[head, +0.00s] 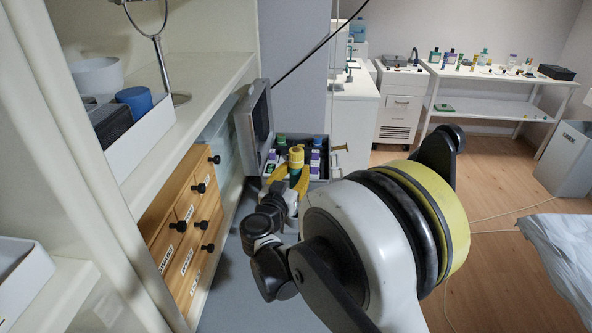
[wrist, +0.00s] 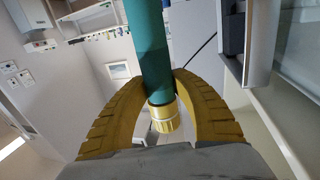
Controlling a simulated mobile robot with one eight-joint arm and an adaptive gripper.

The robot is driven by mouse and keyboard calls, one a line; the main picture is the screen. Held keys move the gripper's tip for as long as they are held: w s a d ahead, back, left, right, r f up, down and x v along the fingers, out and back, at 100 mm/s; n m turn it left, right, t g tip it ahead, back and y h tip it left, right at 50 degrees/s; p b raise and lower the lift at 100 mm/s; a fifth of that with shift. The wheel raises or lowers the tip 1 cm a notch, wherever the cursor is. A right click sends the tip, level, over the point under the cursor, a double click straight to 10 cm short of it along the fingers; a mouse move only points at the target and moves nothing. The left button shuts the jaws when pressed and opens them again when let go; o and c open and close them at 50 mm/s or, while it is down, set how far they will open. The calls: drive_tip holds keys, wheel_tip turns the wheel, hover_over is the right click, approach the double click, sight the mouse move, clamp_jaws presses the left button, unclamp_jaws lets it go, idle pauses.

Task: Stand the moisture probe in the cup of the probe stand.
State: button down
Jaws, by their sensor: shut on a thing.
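A green rod with a yellow ribbed end, which I take for the moisture probe (head: 296,156), is held between the yellow fingers of my gripper (head: 289,177). In the head view its yellow end points up and it looks about upright. The wrist view shows the probe's green shaft (wrist: 152,42) between the curved fingers of my gripper (wrist: 161,88), shut on it from both sides. Its yellow end is on the near side of the fingers. The shaft's far end is out of the wrist frame. I cannot pick out the probe stand or its cup in either view.
A grey case (head: 255,118) with its lid open holds several bottles (head: 316,160) just behind my gripper. A wooden drawer unit (head: 185,225) with black knobs and a white shelf (head: 215,85) stand close on the left. A brass-coloured knobbed piece (head: 340,148) is right of the case.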

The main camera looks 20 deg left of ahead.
sight(294, 185)
drive_tip(key=shift+f+b, duration=1)
drive_tip(key=shift+f, duration=1.35)
drive_tip(key=shift+f, duration=2.55)
drive_tip(key=c, duration=1)
unclamp_jaws()
drive_tip(key=shift+r+p, duration=1.7)
drive_tip(key=shift+r, duration=1.3)
